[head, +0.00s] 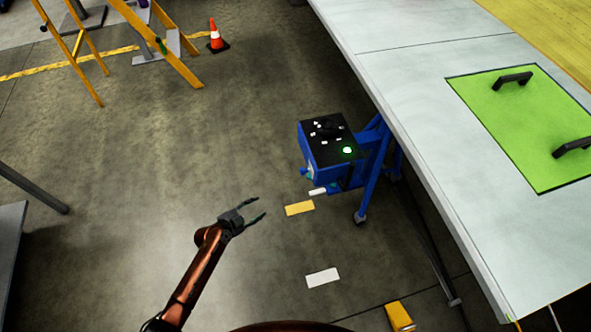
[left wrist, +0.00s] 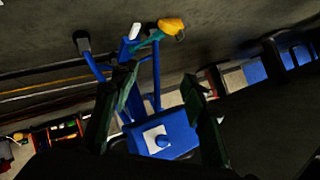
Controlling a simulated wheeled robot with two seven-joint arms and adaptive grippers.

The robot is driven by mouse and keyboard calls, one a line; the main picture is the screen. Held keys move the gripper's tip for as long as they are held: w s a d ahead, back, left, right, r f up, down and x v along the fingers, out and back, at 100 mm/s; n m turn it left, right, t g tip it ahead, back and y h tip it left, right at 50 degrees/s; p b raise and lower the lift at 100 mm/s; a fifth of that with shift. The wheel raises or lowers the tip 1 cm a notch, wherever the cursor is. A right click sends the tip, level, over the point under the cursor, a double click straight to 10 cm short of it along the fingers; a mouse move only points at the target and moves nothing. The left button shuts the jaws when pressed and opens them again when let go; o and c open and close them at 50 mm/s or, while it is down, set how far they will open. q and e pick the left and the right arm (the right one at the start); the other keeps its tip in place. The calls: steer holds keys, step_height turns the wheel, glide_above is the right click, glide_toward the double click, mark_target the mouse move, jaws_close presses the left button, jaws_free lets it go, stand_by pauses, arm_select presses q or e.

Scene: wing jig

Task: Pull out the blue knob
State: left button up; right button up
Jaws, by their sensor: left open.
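The blue knob (left wrist: 162,141) sits on a white square plate on the blue box (left wrist: 178,133), low between my fingers in the left wrist view. In the head view the blue box (head: 328,180) has a black top panel with a lit green button, and the knob (head: 309,174) shows small on its left face. My left gripper (head: 260,207) is open and empty, left of and nearer than the box, apart from the knob. Its two spread fingers also show in the left wrist view (left wrist: 160,82). My right gripper is not in view.
A long pale table or wing surface (head: 400,75) with a green panel (head: 515,115) and black handles fills the right side. Yellow stands (head: 165,45) and an orange cone (head: 215,37) are at the back left.

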arm_select(q)
steer(key=w+d+r+m+h+b, duration=0.35)
steer(key=w+d+r, duration=0.25)
steer(key=d, duration=0.2)
steer(key=m+h+b, duration=0.2)
steer(key=m, duration=0.2)
glide_toward(301, 173)
steer(key=w+d+f, duration=0.2)
steer(key=w, duration=0.1)
steer(key=x, duration=0.4)
steer(key=b+x, duration=0.1)
steer(key=x, duration=0.1)
steer(key=shift+d+r, duration=0.25)
steer(key=shift+d, duration=0.2)
steer(key=shift+w+d, duration=0.25)
steer(key=shift+d, duration=0.15)
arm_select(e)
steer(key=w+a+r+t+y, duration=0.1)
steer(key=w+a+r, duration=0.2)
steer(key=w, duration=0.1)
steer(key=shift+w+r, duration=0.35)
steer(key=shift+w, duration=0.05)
arm_select(q)
steer(key=shift+c, duration=0.7)
steer(key=shift+f, duration=0.1)
jaws_close()
